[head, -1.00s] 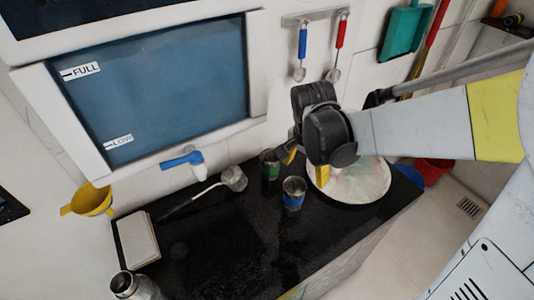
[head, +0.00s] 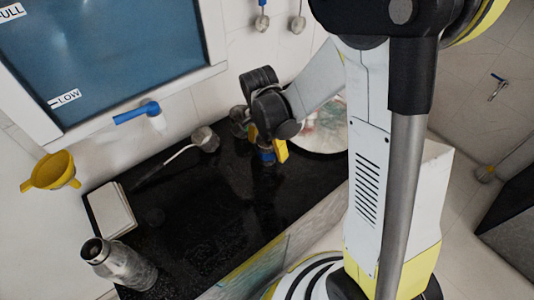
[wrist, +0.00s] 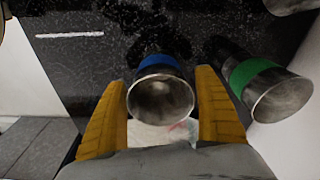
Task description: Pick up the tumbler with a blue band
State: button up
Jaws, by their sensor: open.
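The metal tumbler with a blue band (wrist: 160,95) stands on the black counter, its open mouth facing the wrist camera. It sits between the two yellow fingers of my gripper (wrist: 162,82), with a visible gap on each side. In the head view the blue-band tumbler (head: 266,156) is partly hidden by my gripper (head: 267,145), which is low around it. A tumbler with a green band (wrist: 265,88) stands just outside the right finger in the wrist view. It also shows, partly hidden, behind my gripper in the head view (head: 238,121).
A white plate (head: 325,135) lies close behind the tumbler, partly covered by my arm. A ladle (head: 205,139), a white block (head: 110,211) and a metal bottle (head: 118,263) are on the counter's left.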

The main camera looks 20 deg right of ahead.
jog(key=shift+w+f, duration=0.1)
jog(key=shift+f, duration=0.75)
jog(key=shift+r, duration=0.1)
jog(key=shift+c, duration=0.9)
jog(key=c, duration=1.2)
jog(key=shift+o, duration=0.2)
jog(key=shift+r, duration=0.1)
